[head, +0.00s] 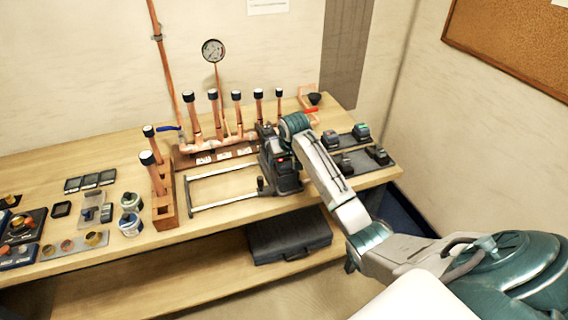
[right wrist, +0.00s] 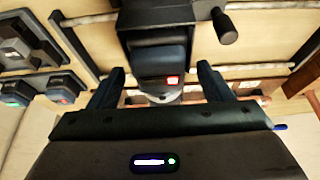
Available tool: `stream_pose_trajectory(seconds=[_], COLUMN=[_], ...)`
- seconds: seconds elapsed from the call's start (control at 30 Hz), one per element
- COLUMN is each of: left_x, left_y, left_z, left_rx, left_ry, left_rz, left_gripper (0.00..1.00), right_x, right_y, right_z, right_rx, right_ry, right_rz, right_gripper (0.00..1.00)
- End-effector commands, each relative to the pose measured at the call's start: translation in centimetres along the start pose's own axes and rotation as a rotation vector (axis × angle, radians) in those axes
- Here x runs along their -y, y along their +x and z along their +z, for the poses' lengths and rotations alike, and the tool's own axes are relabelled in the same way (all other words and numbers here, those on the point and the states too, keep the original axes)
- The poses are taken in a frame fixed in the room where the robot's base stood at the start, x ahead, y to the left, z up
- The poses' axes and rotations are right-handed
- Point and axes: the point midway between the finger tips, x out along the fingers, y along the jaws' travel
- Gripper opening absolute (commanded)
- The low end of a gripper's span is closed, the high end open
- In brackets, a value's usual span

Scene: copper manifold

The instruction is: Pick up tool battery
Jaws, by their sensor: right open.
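A dark tool battery (right wrist: 158,62) with a lit red square sits in a black holder or tool body in the right wrist view. In the head view, the black unit (head: 284,178) with a small red light stands on the bench at the end of the metal rail frame. My right gripper (right wrist: 161,88) is open, with one dark finger on each side of the battery's near end and gaps showing on both sides. In the head view, my right gripper (head: 270,140) is mostly hidden by its own wrist and the dark unit. My left gripper is out of view.
Grey trays (head: 358,148) with several small dark blocks lie right of the unit. Upright copper pipes (head: 215,112) with dark caps stand behind it. A wooden block with pipes (head: 165,210), jars and small parts fill the left. A dark case (head: 290,238) lies on the lower shelf.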

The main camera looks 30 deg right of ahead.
Motion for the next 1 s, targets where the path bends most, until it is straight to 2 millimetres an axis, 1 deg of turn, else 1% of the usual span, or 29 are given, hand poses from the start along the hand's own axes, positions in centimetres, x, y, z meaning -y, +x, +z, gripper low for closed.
stream_pose_trajectory(seconds=[0.2, 0.27, 0.4, 0.43, 0.77, 0.87, 1.0], left_x=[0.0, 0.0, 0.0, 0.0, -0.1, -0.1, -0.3], left_y=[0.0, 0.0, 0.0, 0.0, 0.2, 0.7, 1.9], left_z=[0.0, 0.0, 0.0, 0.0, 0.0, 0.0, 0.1], left_rx=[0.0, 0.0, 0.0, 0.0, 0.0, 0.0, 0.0], left_ry=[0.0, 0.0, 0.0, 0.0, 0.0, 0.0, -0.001], left_rz=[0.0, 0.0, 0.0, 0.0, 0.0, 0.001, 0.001], left_gripper=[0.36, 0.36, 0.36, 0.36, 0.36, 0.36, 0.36], right_x=[0.0, 0.0, 0.0, 0.0, 0.0, 0.0, 0.0], right_y=[0.2, 0.2, 0.1, 0.1, -0.1, -0.4, -1.6], right_z=[0.0, 0.0, 0.0, 0.0, -0.1, -0.3, -0.8], right_rx=[0.0, 0.0, 0.0, 0.0, -0.003, -0.004, -0.007], right_ry=[0.0, 0.0, 0.0, 0.0, -0.001, -0.001, -0.001], right_rz=[0.0, 0.0, 0.0, 0.0, 0.0, -0.001, -0.001], right_gripper=[0.73, 0.63, 0.35, 0.32, 0.32, 0.32, 0.32])
